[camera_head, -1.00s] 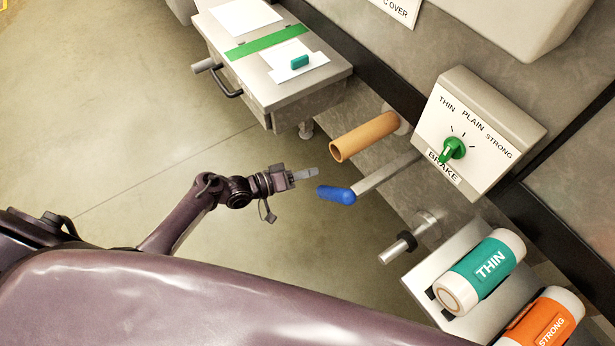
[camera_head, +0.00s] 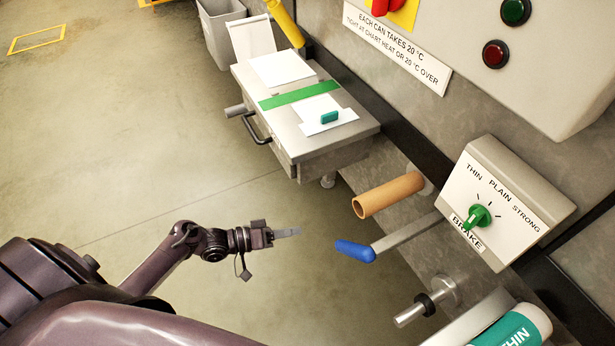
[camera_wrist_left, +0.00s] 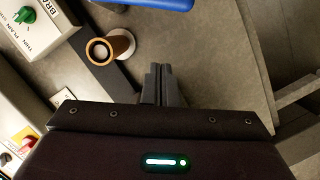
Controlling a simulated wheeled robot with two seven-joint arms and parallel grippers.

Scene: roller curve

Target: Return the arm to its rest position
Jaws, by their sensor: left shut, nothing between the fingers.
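My left arm comes in from the lower left in the head view. Its gripper (camera_head: 285,233) is shut and empty, held over open floor to the left of the blue-handled lever (camera_head: 356,251), with a gap between them. In the left wrist view the gripper's two fingers (camera_wrist_left: 160,80) lie together with nothing between them. The blue handle (camera_wrist_left: 160,3) shows at the top edge of that view, apart from the fingers. My right gripper is in neither view.
An orange-brown tube (camera_head: 388,195) sticks out above the lever. A brake panel (camera_head: 505,205) with a green knob (camera_head: 479,216) is on the right. A metal table (camera_head: 300,130) stands behind. Floor on the left is clear.

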